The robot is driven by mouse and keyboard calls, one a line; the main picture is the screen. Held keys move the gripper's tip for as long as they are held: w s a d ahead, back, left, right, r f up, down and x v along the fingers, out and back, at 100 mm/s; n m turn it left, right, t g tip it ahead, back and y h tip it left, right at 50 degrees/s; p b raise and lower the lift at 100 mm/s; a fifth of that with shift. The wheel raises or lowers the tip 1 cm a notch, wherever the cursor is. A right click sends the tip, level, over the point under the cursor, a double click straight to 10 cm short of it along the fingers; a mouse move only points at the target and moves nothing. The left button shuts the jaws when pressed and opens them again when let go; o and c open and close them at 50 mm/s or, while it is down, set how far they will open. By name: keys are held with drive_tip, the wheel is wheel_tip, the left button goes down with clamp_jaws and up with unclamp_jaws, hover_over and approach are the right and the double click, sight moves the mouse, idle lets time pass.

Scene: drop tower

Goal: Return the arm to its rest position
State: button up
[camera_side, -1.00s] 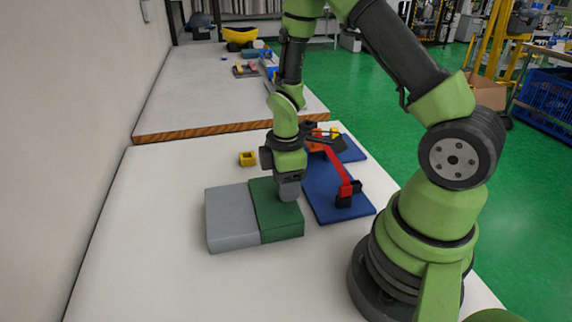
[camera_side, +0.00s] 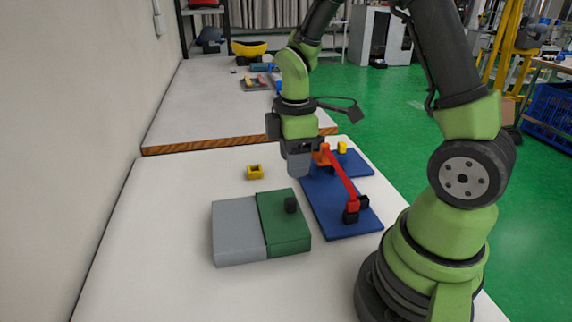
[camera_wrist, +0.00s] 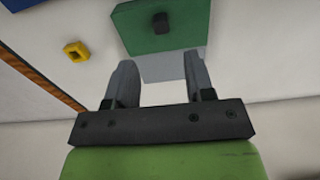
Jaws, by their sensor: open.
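My gripper (camera_side: 299,172) hangs above the table, between the green block and the far end of the blue base. In the wrist view its two fingers (camera_wrist: 162,78) are apart with nothing between them. The green block (camera_side: 280,236) lies on the table against the grey block (camera_side: 237,231), and a small black piece (camera_side: 291,205) stands on its top. In the wrist view the green block (camera_wrist: 185,35) and the black piece (camera_wrist: 160,22) show ahead of the fingers, clear of them.
A blue base (camera_side: 335,215) carries a sloping red bar (camera_side: 342,178) with black and orange supports, close to the gripper's right. A yellow square ring (camera_side: 254,172) lies on the table (camera_side: 150,240). A wood-edged bench (camera_side: 205,105) stands behind. The table's left part is clear.

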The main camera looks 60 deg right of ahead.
drive_tip(key=s+a+r+m+t+y, duration=0.1)
drive_tip(key=s+a+r+m+t, duration=0.2)
drive_tip(key=r, duration=0.5)
drive_tip(key=s+a+r+m+t+y, duration=0.1)
drive_tip(key=s+a+r+m+t, duration=0.3)
drive_tip(key=s+r+m, duration=0.4)
drive_tip(key=shift+a+r+m, duration=0.15)
drive_tip(key=shift+a+m, duration=0.55)
drive_tip(key=shift+m, duration=0.3)
